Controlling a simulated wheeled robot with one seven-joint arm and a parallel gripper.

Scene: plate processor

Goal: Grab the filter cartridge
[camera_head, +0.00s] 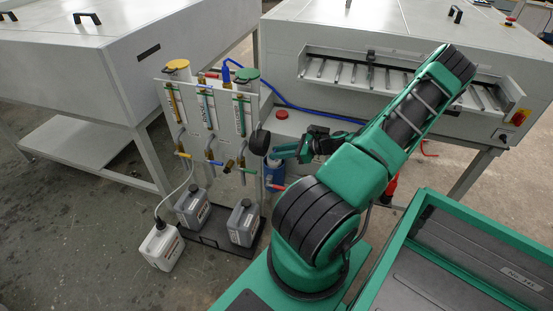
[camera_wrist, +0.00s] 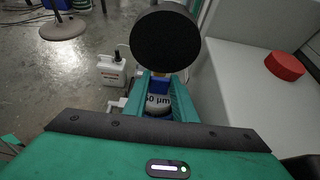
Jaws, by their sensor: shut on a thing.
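My gripper (camera_head: 279,154) reaches left in front of the white panel, beside its hoses and valves. In the wrist view its green fingers (camera_wrist: 166,84) are shut on a dark thing with a round black face, which looks like the filter cartridge (camera_wrist: 152,40). This black round end (camera_head: 260,142) sits at the fingertips in the head view, apart from the panel as far as I can tell. A blue container (camera_head: 274,178) with a white label is below the gripper. Its "50 µm" label (camera_wrist: 158,101) shows between the fingers. The exact grip contact is hidden.
The white panel (camera_head: 222,145) carries several tubes and coloured valves. Grey canisters (camera_head: 193,208) stand at its foot, and a white canister (camera_head: 161,246) is on the floor.

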